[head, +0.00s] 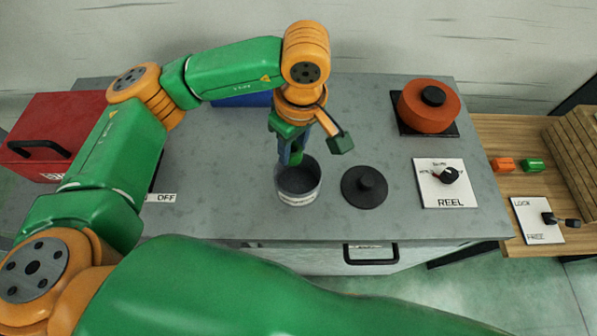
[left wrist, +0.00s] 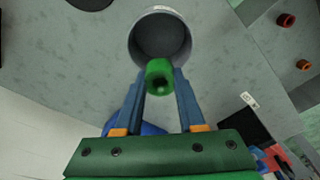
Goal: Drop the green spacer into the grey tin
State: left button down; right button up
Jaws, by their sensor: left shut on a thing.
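My left gripper (head: 291,160) points down at the grey tin (head: 297,197). The tin stands upright on the grey worktop, open at the top, with a pale label on its front. In the left wrist view, my left gripper (left wrist: 160,88) is shut on the green spacer (left wrist: 160,72), a short green cylinder with a hole. There the spacer overlaps the near rim of the tin (left wrist: 160,18); its exact height above the rim cannot be told. My right gripper is not in view.
A black round lid with a knob (head: 366,186) lies right of the tin. A REEL dial panel (head: 444,183) and an orange reel (head: 429,105) are further right. A red box (head: 60,130) stands left; a blue item (head: 240,100) is behind my arm.

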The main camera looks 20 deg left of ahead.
pick_arm(q)
notch_tip(320, 180, down, 4)
jog(key=shift+s+a+f+b, duration=0.1)
jog(key=shift+b, duration=0.9)
jog(key=shift+w+a+f, duration=0.1)
jog(key=shift+w+f, duration=0.05)
jog(key=shift+w, duration=0.2)
jog(key=c, duration=0.9)
grip_release()
jog(key=shift+c, duration=0.2)
jog(key=o, duration=0.5)
jog(key=shift+s+r, duration=0.2)
jog(key=shift+s, duration=0.1)
jog(key=shift+r, duration=0.1)
